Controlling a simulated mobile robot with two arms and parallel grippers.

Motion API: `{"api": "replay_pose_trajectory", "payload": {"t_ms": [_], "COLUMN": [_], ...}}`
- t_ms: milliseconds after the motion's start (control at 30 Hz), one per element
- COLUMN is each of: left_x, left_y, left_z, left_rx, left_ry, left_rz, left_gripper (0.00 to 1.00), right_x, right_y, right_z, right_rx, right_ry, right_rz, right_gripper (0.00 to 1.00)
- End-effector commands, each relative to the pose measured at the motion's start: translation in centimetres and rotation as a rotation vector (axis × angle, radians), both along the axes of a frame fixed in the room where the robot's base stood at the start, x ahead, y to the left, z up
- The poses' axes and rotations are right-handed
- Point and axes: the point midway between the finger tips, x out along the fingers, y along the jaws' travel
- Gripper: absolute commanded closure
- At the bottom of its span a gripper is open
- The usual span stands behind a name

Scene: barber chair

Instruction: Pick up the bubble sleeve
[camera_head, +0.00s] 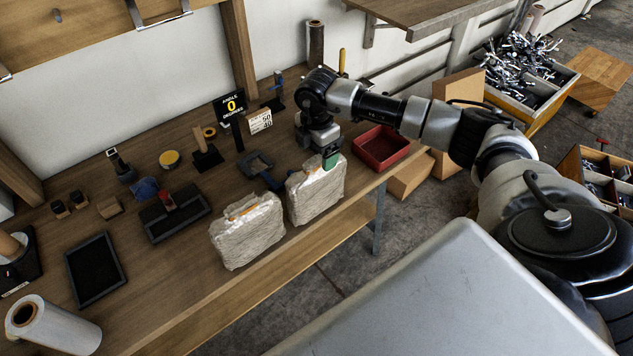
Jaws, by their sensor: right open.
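Two alike pale, wrinkled, clear-wrapped bundles, which look like bubble sleeves, stand side by side near the front edge of the workbench. The left bubble sleeve (246,238) has an orange strip along its top. The right bubble sleeve (316,193) stands close beside it, also with some orange at its top. My right gripper (331,160) reaches down from the right, at the top of the right bubble sleeve. It is open, with a green part showing near its tip. I cannot tell whether its fingers touch or straddle the sleeve. My left gripper is not in view.
A red tray (382,147) sits right of the sleeves at the bench (170,285) end. A blue-grey tool (262,168) lies just behind them. A black tray (178,215), a dark framed panel (95,269) and a white roll (52,325) lie left. Cardboard boxes (457,92) stand beyond the bench.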

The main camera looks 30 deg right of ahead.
Motion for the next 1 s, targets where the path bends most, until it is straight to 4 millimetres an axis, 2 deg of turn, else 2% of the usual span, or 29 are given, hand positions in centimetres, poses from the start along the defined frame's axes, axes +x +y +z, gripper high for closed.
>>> {"api": "replay_pose_trajectory", "payload": {"t_ms": [133, 267, 400, 667, 767, 1000], "left_x": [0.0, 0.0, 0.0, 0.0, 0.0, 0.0], "left_y": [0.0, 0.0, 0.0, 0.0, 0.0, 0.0], "left_z": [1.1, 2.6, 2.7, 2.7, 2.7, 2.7], "left_rx": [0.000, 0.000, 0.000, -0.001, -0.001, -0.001], "left_ry": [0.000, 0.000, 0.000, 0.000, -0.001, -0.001], "left_rz": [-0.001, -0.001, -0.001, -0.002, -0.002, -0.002], "left_gripper": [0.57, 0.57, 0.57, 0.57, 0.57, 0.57], "right_x": [-0.1, -0.2, -0.2, -0.1, -0.1, -0.1], "right_y": [0.2, 0.3, 0.2, 0.2, 0.2, 0.2], "right_z": [-1.0, -3.0, -4.9, -5.4, -5.4, -5.4], "right_rx": [0.003, 0.003, 0.003, 0.003, 0.003, 0.003], "right_ry": [0.002, 0.003, 0.001, -0.002, -0.002, -0.002], "right_rz": [0.001, 0.002, 0.002, 0.003, 0.003, 0.003], "right_gripper": [0.15, 0.15, 0.15, 0.15, 0.27, 0.64]}}
